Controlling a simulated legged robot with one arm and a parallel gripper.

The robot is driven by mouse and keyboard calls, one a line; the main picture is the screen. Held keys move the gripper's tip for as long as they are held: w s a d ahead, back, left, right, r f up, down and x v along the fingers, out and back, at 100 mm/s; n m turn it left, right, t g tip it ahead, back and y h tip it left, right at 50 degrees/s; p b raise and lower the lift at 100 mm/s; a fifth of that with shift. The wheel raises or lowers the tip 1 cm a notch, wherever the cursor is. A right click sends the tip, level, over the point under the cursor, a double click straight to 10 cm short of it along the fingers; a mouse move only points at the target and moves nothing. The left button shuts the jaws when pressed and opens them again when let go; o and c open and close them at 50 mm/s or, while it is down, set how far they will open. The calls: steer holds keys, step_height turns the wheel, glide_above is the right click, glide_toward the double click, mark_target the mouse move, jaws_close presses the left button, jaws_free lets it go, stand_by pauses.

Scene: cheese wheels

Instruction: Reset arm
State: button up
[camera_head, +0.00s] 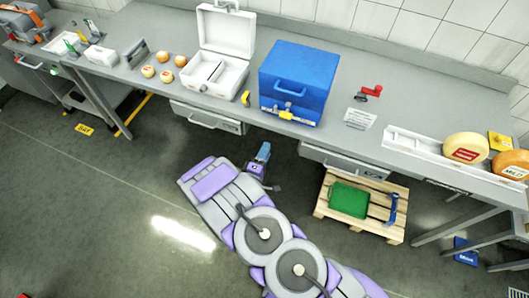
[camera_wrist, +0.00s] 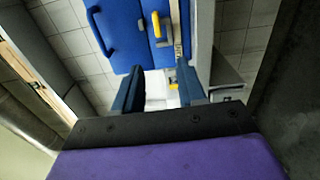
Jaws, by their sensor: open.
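My gripper (camera_head: 263,153) is at the far end of my grey and purple arm in the head view. It is in front of the workbench, below the blue box (camera_head: 299,80) in the picture and apart from it. In the wrist view the two dark blue fingers of my gripper (camera_wrist: 158,74) stand apart with nothing held between them. The blue box (camera_wrist: 123,30), with its handle and yellow latch (camera_wrist: 157,25), shows beyond the fingers. The arm's near end runs out of the head view at the bottom.
The grey workbench (camera_head: 345,72) runs across the back, with drawers below. It holds an open white case (camera_head: 222,35), small cheeses (camera_head: 148,71) and a white tray with large cheese wheels (camera_head: 465,147). A wooden pallet (camera_head: 378,226) bears a green crate (camera_head: 348,199).

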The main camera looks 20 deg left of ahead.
stand_by(0.3)
steer(key=w+d+r+m+g+y+b, duration=0.2)
steer(key=w+r+m+g+b, duration=0.1)
steer(key=w+r+m+g, duration=0.45)
steer(key=s+d+r+m+g+y+b, duration=0.1)
steer(key=s+d+r+m+g+b, duration=0.1)
steer(key=s+d+r+m+g, duration=0.3)
steer(key=s+d+r+m+g+h+b, duration=0.1)
steer(key=s+d+r+m+g, duration=0.1)
steer(key=s+d, duration=0.7)
steer(key=s+d+r+m+g+h+b, duration=0.1)
steer(key=s+d+r+g, duration=0.2)
steer(key=s+d, duration=0.6)
steer(key=s+d+r+m+g+h+b, duration=0.1)
steer(key=s+d+r+m+g, duration=0.1)
steer(key=s+d+r, duration=0.3)
steer(key=s+d, duration=0.4)
steer(key=s, duration=0.5)
steer(key=shift+s+r+m, duration=0.35)
steer(key=shift+s+r, duration=0.05)
